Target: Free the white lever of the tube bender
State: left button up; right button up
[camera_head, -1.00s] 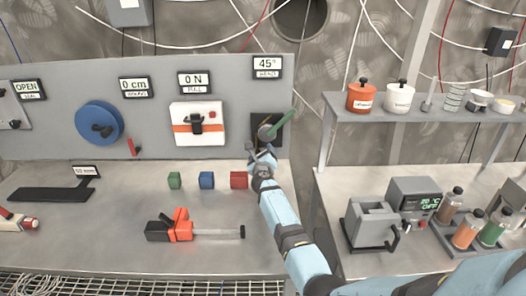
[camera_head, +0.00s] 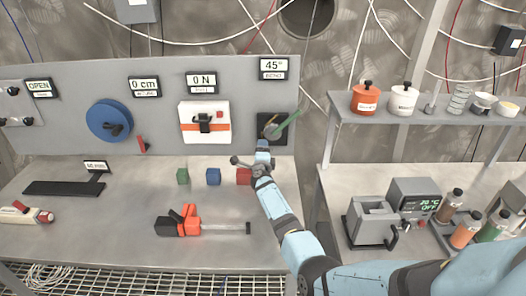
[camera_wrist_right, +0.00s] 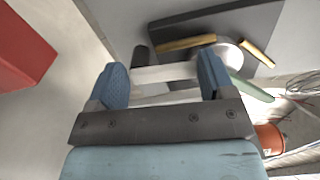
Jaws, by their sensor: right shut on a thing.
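The tube bender (camera_head: 277,127) is on the right of the panel, below the 45° sign, with a dark plate, a round grey die and a green lever (camera_head: 290,122) pointing up right. In the right wrist view, a brass tube (camera_wrist_right: 187,43) lies across the die (camera_wrist_right: 229,53). My right gripper (camera_head: 258,165) is low in front of the bender. The wrist view shows the white lever (camera_wrist_right: 165,73) between my two fingers (camera_wrist_right: 162,80), which are shut on it; a dark knob (camera_wrist_right: 140,53) lies beyond. My left gripper is not in view.
A red block (camera_head: 244,176) stands just left of my right gripper, with a blue block (camera_head: 213,177) and a green block (camera_head: 183,176) further left. An orange-black clamp (camera_head: 190,222) lies in front. A shelf unit (camera_head: 430,117) stands right.

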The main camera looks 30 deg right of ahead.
jog(key=shift+w+r+n, duration=0.1)
jog(key=shift+r+n, duration=0.05)
jog(key=shift+n, duration=0.35)
jog(key=o, duration=0.9)
jog(key=shift+c, duration=0.2)
jog(key=shift+a, duration=0.1)
jog(key=p+v, duration=0.6)
jog(key=v, duration=0.7)
jog(key=shift+s+p, duration=0.35)
jog(key=shift+s, duration=0.05)
